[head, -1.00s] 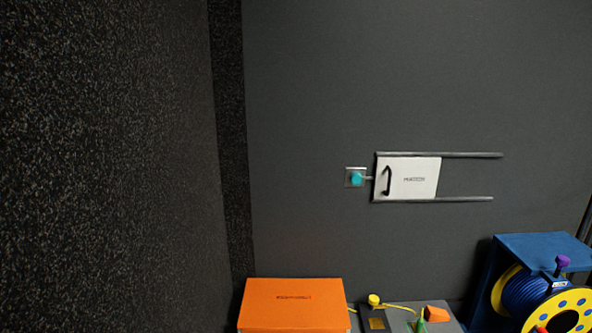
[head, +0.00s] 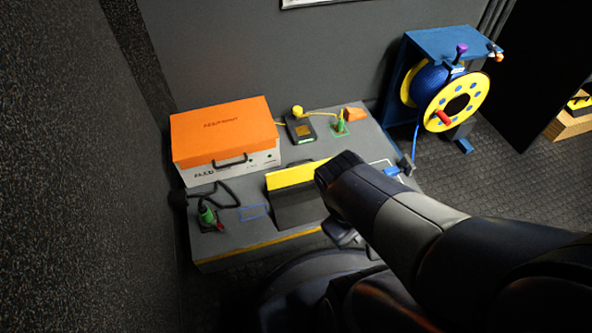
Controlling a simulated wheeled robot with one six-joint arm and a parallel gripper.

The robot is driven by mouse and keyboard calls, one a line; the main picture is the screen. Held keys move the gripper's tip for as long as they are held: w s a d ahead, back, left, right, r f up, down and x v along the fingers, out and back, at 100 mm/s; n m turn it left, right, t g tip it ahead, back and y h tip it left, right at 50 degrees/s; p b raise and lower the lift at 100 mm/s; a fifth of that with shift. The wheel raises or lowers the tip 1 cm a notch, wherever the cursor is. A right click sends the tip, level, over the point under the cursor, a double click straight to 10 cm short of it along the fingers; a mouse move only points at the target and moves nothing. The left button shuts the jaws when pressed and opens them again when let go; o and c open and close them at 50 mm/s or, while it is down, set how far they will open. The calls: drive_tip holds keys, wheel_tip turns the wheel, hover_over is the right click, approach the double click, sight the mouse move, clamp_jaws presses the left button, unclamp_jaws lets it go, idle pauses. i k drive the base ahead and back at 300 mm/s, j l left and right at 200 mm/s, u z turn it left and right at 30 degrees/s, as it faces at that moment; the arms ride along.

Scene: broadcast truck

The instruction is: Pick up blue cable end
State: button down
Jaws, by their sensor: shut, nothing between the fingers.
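The blue cable (head: 416,140) hangs down from the reel to the right edge of the grey bench. A small blue piece (head: 392,171), which looks like the blue cable end, lies at that edge beside a dark grey block (head: 406,165). It is small, and I cannot tell whether it is seated in anything. My dark arm reaches in from the lower right across the bench front, left of and below the blue piece. My gripper's fingers cannot be made out; the arm hides that area.
The reel (head: 455,102) stands in a blue frame right of the bench (head: 240,245). On the bench are an orange-lidded case (head: 225,130), a yellow-topped dark block (head: 295,205), green connectors (head: 207,214), a yellow plug (head: 297,111) and an empty blue outline (head: 253,212).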

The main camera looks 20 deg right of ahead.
sight(393, 171)
drive_tip(key=z, duration=1.3)
drive_tip(key=u, duration=1.75)
drive_tip(key=z, duration=1.75)
drive_tip(key=i+l+u, duration=0.1)
drive_tip(key=i, duration=0.2)
